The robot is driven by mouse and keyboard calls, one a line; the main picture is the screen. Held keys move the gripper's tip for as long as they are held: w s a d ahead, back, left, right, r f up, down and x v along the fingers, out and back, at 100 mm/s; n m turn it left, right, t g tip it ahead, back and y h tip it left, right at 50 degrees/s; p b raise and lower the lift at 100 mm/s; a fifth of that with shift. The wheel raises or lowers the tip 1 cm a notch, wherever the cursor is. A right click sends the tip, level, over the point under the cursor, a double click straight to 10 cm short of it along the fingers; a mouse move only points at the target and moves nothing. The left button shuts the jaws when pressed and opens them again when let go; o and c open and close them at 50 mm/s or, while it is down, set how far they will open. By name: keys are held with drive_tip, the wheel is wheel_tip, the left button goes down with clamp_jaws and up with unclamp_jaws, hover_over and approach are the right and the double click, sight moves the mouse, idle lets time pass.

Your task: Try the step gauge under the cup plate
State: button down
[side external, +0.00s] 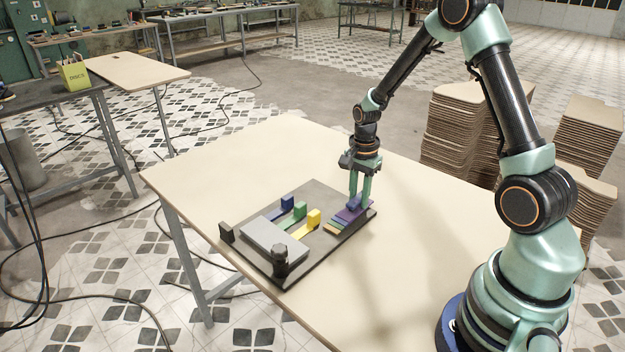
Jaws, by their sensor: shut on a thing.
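The step gauge (345,216) is a small piece with coloured bands, purple through blue and green to yellow-orange. It is at the right end of a dark base board (325,192). My gripper (359,199) points straight down and is shut on its purple-blue upper end; the fingers hide part of it. Whether the gauge touches the board is too small to tell. The grey cup plate (275,241) lies on the left part of the board, apart from the gauge.
Blue (286,204), green (299,211) and yellow (312,219) tabbed pieces stand between plate and gauge. A black knob (280,260) is at the plate's front corner, and a dark block (226,232) at its left. The pale tabletop (285,150) behind the board is clear.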

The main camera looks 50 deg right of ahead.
sight(331, 227)
drive_tip(key=shift+f, duration=0.2)
drive_tip(key=shift+a, duration=5.45)
idle(0.8)
drive_tip(key=shift+d, duration=0.15)
